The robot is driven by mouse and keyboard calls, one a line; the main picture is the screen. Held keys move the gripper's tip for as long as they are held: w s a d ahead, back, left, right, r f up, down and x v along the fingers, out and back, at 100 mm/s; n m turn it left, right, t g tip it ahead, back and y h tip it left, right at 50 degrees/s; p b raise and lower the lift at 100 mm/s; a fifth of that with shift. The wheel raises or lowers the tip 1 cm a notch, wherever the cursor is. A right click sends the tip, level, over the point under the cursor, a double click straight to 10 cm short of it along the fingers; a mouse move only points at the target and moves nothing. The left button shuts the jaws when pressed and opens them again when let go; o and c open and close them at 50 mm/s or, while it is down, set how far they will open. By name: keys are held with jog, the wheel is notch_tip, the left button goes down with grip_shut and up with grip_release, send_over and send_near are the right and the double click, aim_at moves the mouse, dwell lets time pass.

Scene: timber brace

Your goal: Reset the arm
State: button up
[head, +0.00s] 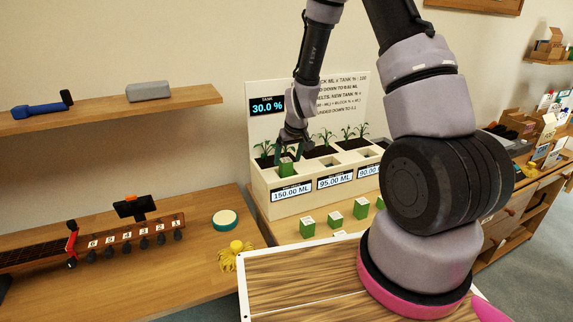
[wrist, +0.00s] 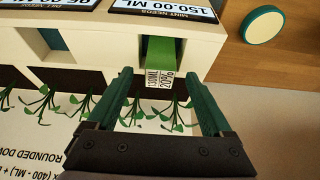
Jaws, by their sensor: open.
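My gripper (head: 291,150) is at the planter box (head: 290,204), above its left compartment. In the wrist view my gripper (wrist: 162,88) has its two dark green fingers spread apart, with a gap between them. A green block (wrist: 161,62) with a white label reading 130ML 20% sits in the slot of the box between and beyond the fingertips. The block also shows in the head view (head: 287,168), under the fingers. I see no contact between the fingers and the block.
A panel behind the box shows 30.0 % (head: 268,107). A wall shelf (head: 110,109), a round teal-rimmed disc (head: 225,219) and yellow gloves (head: 234,253) are to the left.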

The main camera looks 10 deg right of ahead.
jog(key=s+d+r+m, duration=0.1)
jog(key=s+r, duration=0.3)
jog(key=r, duration=0.5)
jog(key=s+d+r+m+t+y, duration=0.1)
jog(key=s+r, duration=0.2)
jog(key=r, duration=0.6)
jog(key=s+d+r+m, duration=0.1)
jog(key=s+r, duration=0.3)
jog(key=r, duration=0.4)
jog(key=s+d+r+m, duration=0.1)
jog(key=s+r, duration=0.4)
jog(key=s, duration=0.3)
jog(key=s+d+r+m+t, duration=0.1)
jog(key=s+r+m, duration=0.1)
jog(key=s+r, duration=0.3)
jog(key=s, duration=0.3)
jog(key=shift+s+d+r+t, duration=0.2)
jog(key=shift+r+t, duration=0.1)
